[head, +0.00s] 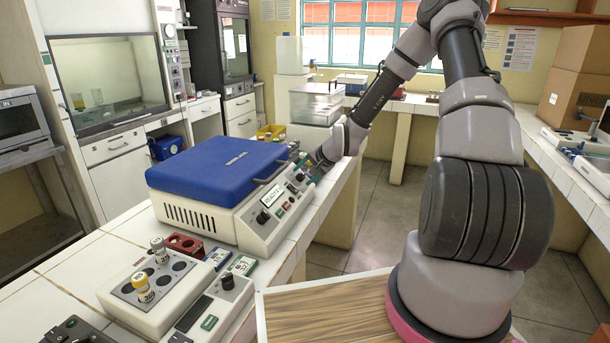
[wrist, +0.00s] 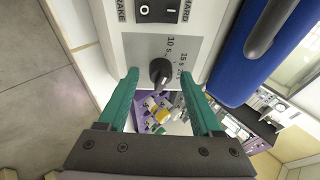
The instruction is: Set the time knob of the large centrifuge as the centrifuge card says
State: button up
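The large centrifuge (head: 215,165) has a blue lid and a pale sloping front panel, on the bench left of my arm. In the wrist view a dark knob (wrist: 160,72) sits on a grey dial plate (wrist: 143,48) with marks reading about "10 s" and "15 s"; others are partly hidden. My gripper (wrist: 158,78) has its green fingers apart, one on each side of the knob, with gaps visible. In the head view my gripper (head: 308,168) is at the panel's far right end. Two small cards, one blue-edged (head: 217,257) and one green-edged (head: 242,265), stand in front; their text is unreadable.
A black BRAKE/HARD rocker switch (wrist: 157,10) is beside the dial. The blue lid (wrist: 240,55) and its handle are close to the right finger. A vial block (head: 135,310), a red rack (head: 185,243) and a small device (head: 212,305) stand on the near bench.

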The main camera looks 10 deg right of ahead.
jog(key=v, duration=1)
jog(key=shift+s+r, duration=0.25)
jog(key=shift+r, duration=0.05)
jog(key=shift+d, duration=0.15)
jog(key=s+d+r+n+g+h, duration=0.1)
jog(key=s+d+r+n+h, duration=0.15)
jog(key=s+r, duration=0.45)
jog(key=s+d+r+n+g+h, duration=0.1)
jog(key=s+r+h, duration=0.3)
jog(key=r, duration=0.6)
jog(key=s+a+r+y, duration=0.1)
jog(key=s+r+y, duration=0.1)
jog(key=s+r, duration=0.4)
jog(key=s+r+t+y, duration=0.1)
jog(key=s+r+y, duration=0.1)
jog(key=s+r, duration=0.4)
jog(key=s, duration=0.5)
jog(key=shift+s+a+n, duration=0.25)
jog(key=shift+a+n, duration=0.1)
jog(key=shift+a, duration=0.05)
